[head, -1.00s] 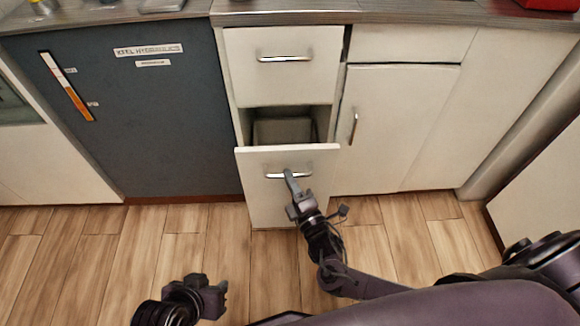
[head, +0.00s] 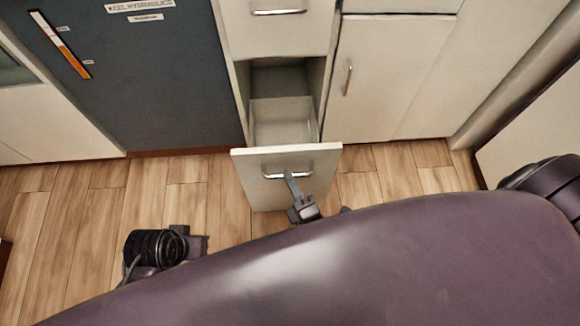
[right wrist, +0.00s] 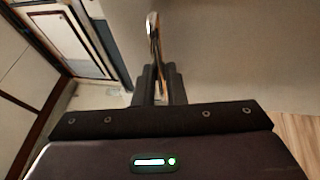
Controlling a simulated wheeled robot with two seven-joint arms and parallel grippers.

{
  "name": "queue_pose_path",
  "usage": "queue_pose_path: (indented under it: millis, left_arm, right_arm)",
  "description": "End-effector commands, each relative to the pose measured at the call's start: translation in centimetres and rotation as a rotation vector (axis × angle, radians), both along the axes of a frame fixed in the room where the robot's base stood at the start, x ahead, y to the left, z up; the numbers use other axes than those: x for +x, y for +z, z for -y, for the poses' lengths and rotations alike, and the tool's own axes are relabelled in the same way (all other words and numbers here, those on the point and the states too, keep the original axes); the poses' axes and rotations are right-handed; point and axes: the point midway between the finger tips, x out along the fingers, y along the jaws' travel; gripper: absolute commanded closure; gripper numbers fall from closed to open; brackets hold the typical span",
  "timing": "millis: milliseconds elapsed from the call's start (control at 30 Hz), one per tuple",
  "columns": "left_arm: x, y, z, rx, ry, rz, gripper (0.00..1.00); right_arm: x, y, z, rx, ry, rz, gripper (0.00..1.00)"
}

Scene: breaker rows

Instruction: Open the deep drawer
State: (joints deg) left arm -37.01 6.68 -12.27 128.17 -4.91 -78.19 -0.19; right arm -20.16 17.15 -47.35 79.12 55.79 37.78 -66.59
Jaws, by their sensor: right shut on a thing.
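The deep drawer (head: 262,192) is the lower, tall-fronted one in the white cabinet. It is pulled well out, and its empty-looking grey inside (head: 282,121) shows behind the front. My right gripper (head: 291,180) is shut on the drawer's metal bar handle (head: 272,175). In the right wrist view the handle (right wrist: 153,38) stands between the fingers (right wrist: 158,88). My left gripper (head: 196,245) is low at the left, over the floor and away from the drawer; its fingers are too unclear to tell their state.
An upper drawer (head: 262,32) above is closed. A white cabinet door (head: 378,90) is at the right and a dark grey panel (head: 165,85) at the left, both closed. Wooden floor (head: 90,220) is clear around the drawer. My purple body fills the lower part.

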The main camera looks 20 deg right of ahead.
Motion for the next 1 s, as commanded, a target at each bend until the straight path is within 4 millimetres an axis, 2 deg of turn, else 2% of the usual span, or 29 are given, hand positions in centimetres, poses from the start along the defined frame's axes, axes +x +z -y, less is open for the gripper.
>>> queue_pose_path:
  millis: [333, 367, 533, 833, 1000]
  left_arm:
    - [0.0, 0.0, -0.1, 0.002, 0.001, -0.003, 0.70]
    - [0.0, 0.0, 0.0, 0.002, 0.001, -0.003, 0.70]
    - [0.0, 0.0, 0.0, 0.002, 0.001, -0.003, 0.70]
    - [0.0, 0.0, 0.0, 0.000, 0.001, -0.002, 0.70]
    - [0.0, 0.0, -0.1, 0.002, 0.002, -0.004, 0.70]
  right_arm:
    - [-0.2, -0.1, 0.0, -0.001, -0.001, -0.002, 1.00]
    - [-0.2, -0.1, 0.0, -0.001, -0.001, -0.002, 0.88]
    - [-0.1, -0.1, 0.0, -0.001, 0.000, -0.001, 0.67]
    - [-0.4, -0.1, 0.0, 0.000, 0.000, -0.001, 0.67]
    - [-2.5, -0.5, 0.3, -0.001, 0.000, -0.004, 0.67]
